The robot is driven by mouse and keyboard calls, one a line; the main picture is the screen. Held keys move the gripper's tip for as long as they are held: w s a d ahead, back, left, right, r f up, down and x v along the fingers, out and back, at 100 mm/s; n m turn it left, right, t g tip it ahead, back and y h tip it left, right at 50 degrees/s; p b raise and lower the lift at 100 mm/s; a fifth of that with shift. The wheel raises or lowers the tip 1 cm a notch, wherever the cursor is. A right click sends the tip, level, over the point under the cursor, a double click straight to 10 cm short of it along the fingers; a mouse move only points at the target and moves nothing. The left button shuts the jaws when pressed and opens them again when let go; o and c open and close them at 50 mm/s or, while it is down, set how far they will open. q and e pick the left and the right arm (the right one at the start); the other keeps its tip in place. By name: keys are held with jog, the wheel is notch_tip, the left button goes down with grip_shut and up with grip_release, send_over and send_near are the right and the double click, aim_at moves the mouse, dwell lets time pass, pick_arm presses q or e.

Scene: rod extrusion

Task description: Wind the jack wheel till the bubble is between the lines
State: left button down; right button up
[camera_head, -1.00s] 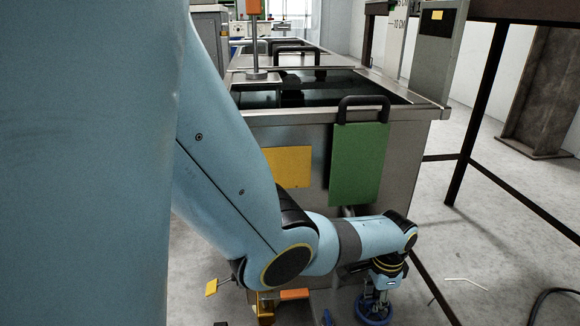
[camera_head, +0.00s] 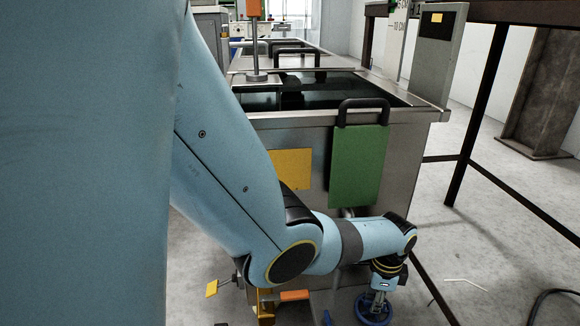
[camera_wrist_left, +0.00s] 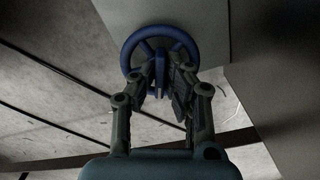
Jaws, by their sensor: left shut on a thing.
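The jack wheel is a blue handwheel (camera_head: 374,310) low at the near right corner of the steel tank in the head view. It also shows in the left wrist view, a blue rim with spokes (camera_wrist_left: 184,36). My left gripper (camera_head: 380,291) reaches down to it from above. In the wrist view my left gripper (camera_wrist_left: 160,88) has its fingers closed around a part at the wheel's near side; the exact grip is partly hidden by the fingers. No bubble or level lines can be made out. My right gripper is not in view.
The steel tank (camera_head: 418,160) holds dark liquid, with a green plate (camera_head: 357,165) and a yellow plate (camera_head: 291,168) on its front. A dark metal frame (camera_head: 480,110) stands to the right. An orange-handled valve (camera_head: 294,295) sits low under my arm. Open floor lies at right.

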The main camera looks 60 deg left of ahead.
pick_arm(q)
jog(key=shift+m, duration=1)
jog(key=shift+m, duration=1)
jog(key=c, duration=1.3)
grip_release()
jog(key=shift+r, duration=0.1)
